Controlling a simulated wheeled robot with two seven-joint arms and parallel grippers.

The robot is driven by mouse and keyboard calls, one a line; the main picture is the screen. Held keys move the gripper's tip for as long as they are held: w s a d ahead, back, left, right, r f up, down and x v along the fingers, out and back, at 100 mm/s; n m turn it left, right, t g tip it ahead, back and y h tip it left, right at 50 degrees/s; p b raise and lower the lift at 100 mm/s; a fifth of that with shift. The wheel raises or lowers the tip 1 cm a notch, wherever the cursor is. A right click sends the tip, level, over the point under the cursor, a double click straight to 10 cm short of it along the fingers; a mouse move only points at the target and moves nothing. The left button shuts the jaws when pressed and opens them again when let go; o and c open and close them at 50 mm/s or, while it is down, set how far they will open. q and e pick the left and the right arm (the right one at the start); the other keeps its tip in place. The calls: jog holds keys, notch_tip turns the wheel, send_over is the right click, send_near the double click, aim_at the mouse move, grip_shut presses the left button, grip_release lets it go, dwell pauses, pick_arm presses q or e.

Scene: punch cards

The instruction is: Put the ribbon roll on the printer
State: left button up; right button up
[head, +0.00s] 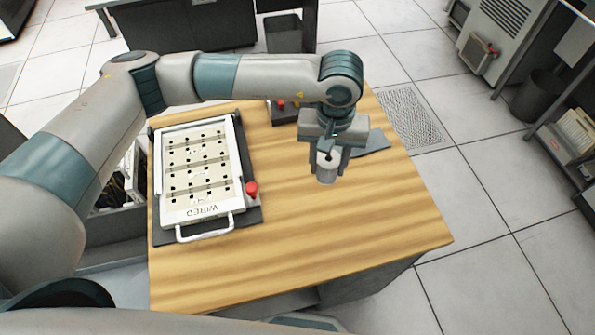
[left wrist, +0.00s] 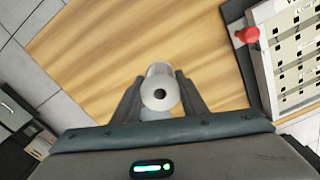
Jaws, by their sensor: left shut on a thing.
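My left gripper (head: 327,172) hangs over the right part of the wooden table and is shut on a pale roll, which I take to be the ribbon roll (head: 327,175). In the left wrist view the roll (left wrist: 160,95) shows a white round face with a dark centre hole, between the two fingers (left wrist: 160,103). Whether its lower end touches the table is hard to tell. A dark device with red knobs (head: 281,107) stands at the table's back edge, partly hidden by my left arm. I cannot tell whether it is the printer. My right gripper is not in view.
A white punched panel marked "WIRED" (head: 197,165) with a handle lies on the table's left, a red knob (head: 251,188) beside it. A dark grey flat piece (head: 372,142) lies behind the gripper. The table's front right (head: 350,225) is clear.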

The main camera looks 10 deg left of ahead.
pick_arm(q)
jog(key=a+f+p, duration=0.1)
jog(key=a, duration=0.1)
jog(key=a+f, duration=0.1)
jog(key=a, duration=0.1)
jog(key=a+f+p, duration=0.1)
jog(key=a+f, duration=0.1)
jog(key=shift+w+a+p, duration=0.25)
jog(key=shift+a+p, duration=0.05)
notch_tip(320, 180, down, 3)
jog(key=shift+f+p, duration=0.15)
jog(key=shift+p, duration=1)
jog(key=shift+f, duration=0.25)
jog(key=shift+f+b, duration=0.25)
jog(key=shift+b, duration=0.05)
